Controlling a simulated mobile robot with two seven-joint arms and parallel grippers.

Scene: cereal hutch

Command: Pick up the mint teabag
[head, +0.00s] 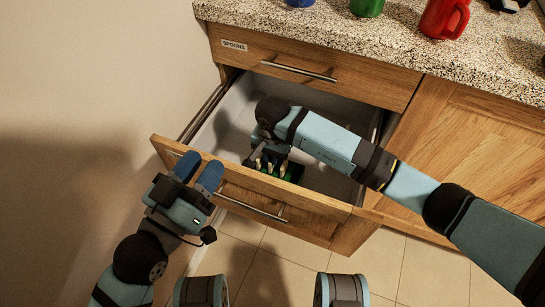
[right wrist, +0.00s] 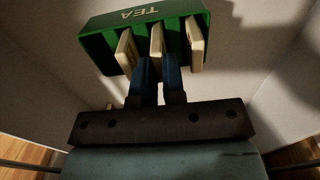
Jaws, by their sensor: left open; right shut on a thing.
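A green box marked TEA (right wrist: 95,50) sits inside the open lower drawer, with several pale teabags standing in it; it also shows in the head view (head: 290,173). My right gripper (right wrist: 160,70) reaches down into the drawer, its blue fingers shut on the middle teabag (right wrist: 156,38). One teabag (right wrist: 126,52) stands to the left of the fingers and another (right wrist: 195,45) to the right. I cannot read which one is mint. My left gripper (head: 197,171) is open and empty, near the left end of the drawer front.
The pulled-out drawer (head: 335,185) has pale walls close around my right arm. A closed drawer labelled SPOONS (head: 350,80) is above it. The speckled counter (head: 320,40) holds a red mug (head: 440,18), a green mug (head: 367,6) and a blue item (head: 300,2).

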